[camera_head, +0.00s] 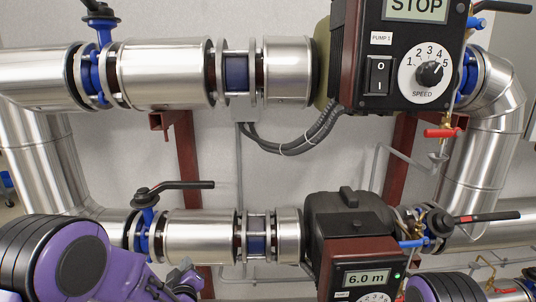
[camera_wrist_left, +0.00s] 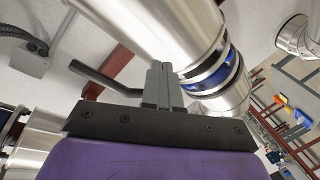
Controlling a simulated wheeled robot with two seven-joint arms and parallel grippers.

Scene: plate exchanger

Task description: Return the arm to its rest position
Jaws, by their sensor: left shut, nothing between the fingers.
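My left arm (camera_head: 75,255) is purple and black and comes in at the lower left of the head view. My left gripper (camera_head: 184,276) is partly cut off by the lower edge, in front of the lower pipe. In the left wrist view its two grey fingers (camera_wrist_left: 162,85) are together with nothing between them. They point towards a silver pipe (camera_wrist_left: 165,35) with a blue valve flange (camera_wrist_left: 215,75); I cannot tell the exact gap. A purple part of my right arm (camera_head: 440,288) shows at the lower right, and its gripper is out of view.
The upper pump box (camera_head: 395,55) shows STOP. The lower pump box (camera_head: 360,280) reads 6.0 m. A black lever handle (camera_head: 180,186) stands above the lower pipe (camera_head: 200,238), near my left gripper. A red-handled tap (camera_head: 441,132) hangs on the right. Bare wall (camera_head: 285,170) lies between the pipes.

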